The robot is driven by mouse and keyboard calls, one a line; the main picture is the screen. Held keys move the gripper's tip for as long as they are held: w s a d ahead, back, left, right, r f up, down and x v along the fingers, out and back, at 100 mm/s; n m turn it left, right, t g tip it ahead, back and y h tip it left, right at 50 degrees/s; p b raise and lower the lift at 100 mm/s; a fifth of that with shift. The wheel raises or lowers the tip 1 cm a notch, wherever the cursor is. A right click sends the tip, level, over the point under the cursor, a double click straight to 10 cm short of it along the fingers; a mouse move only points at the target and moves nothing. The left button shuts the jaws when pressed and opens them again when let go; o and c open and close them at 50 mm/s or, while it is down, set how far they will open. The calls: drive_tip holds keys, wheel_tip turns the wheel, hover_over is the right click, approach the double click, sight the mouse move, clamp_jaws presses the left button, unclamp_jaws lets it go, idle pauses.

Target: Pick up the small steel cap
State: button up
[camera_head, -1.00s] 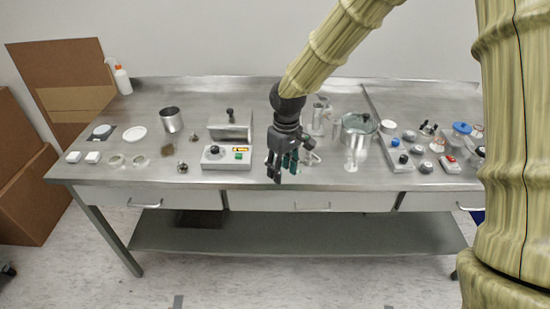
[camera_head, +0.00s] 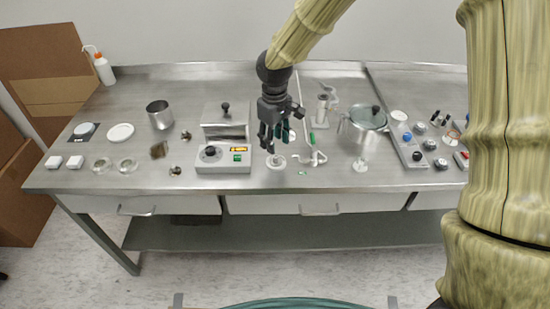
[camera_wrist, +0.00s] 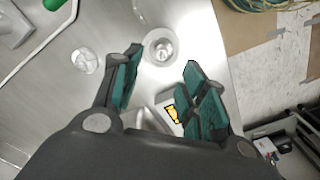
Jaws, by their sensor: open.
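A small round pale metallic piece with a raised centre (camera_head: 276,161) lies on the bench near its front edge, just below my gripper in the head view. It looks like the steel cap, though its detail is too small to be sure. In the wrist view a round steel-and-clear piece (camera_wrist: 160,48) lies just beyond and between my fingertips, apart from them. My gripper (camera_wrist: 160,78) is open and empty, its teal pads spread above the bench. It also shows in the head view (camera_head: 276,145), to the right of the control box.
The control box (camera_head: 224,160) stands close left of my gripper. A green-marked tool (camera_head: 313,150) lies to the right, near a glass-lidded pot (camera_head: 368,118). A clear round piece (camera_wrist: 87,60) lies left in the wrist view. Two small metal pieces (camera_head: 175,170) (camera_head: 186,135) lie further left.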

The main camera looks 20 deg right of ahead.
sight(276, 156)
drive_tip(key=shift+f, duration=0.55)
drive_tip(key=shift+s+f, duration=0.2)
drive_tip(key=shift+f, duration=0.15)
drive_tip(key=shift+s+d+f+p, duration=0.15)
drive_tip(key=shift+f+p, duration=0.65)
drive_tip(key=shift+f, duration=1.45)
drive_tip(key=shift+c, duration=0.3)
clamp_jaws()
